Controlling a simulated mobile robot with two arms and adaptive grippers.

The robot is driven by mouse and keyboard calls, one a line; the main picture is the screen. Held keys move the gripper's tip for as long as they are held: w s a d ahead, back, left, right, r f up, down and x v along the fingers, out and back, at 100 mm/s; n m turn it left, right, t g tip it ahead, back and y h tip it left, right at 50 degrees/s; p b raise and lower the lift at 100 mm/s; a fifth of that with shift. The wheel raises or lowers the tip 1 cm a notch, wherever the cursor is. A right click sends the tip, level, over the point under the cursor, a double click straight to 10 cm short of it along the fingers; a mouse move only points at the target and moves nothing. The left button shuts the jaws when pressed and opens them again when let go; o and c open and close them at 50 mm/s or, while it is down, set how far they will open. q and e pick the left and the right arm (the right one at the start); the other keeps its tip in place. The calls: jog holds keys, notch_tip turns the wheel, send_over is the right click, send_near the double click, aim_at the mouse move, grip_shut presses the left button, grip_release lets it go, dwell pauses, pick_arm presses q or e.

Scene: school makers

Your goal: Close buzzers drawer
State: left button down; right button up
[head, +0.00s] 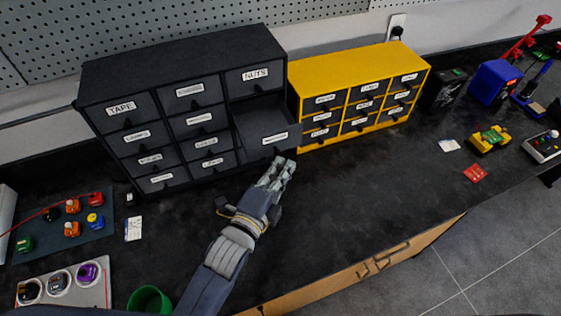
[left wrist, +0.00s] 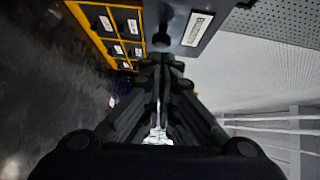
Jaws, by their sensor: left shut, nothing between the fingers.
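A black drawer (head: 262,127) stands pulled out from the right column of the black drawer cabinet (head: 180,55). Its white front label is too small to read surely. My left gripper (head: 284,168) is shut and empty, just in front of and below this drawer's front. In the left wrist view the shut fingers (left wrist: 160,60) point at the labelled drawer front (left wrist: 180,36) and its dark round knob (left wrist: 160,40). I cannot tell whether the fingertips touch it. My right gripper is not in view.
A yellow cabinet (head: 340,62) with black drawers stands close to the right of the open drawer. The black worktop (head: 340,205) is clear in front. A green cup (head: 149,300) and a tray of buttons (head: 65,285) are at the front left.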

aim_at(261, 126)
pick_arm(q)
jog(key=shift+w+a, duration=0.15)
jog(key=shift+w, duration=0.15)
jog(key=shift+w, duration=0.1)
jog(key=w+a, duration=0.1)
jog(key=w, duration=0.3)
jog(key=w+a, duration=0.2)
jog(key=w, duration=0.2)
jog(key=w+a+b, duration=0.1)
jog(key=w+a, duration=0.1)
jog(key=w, duration=0.2)
jog(key=shift+w+a, duration=0.2)
jog(key=shift+w, duration=0.1)
jog(key=shift+r, duration=0.1)
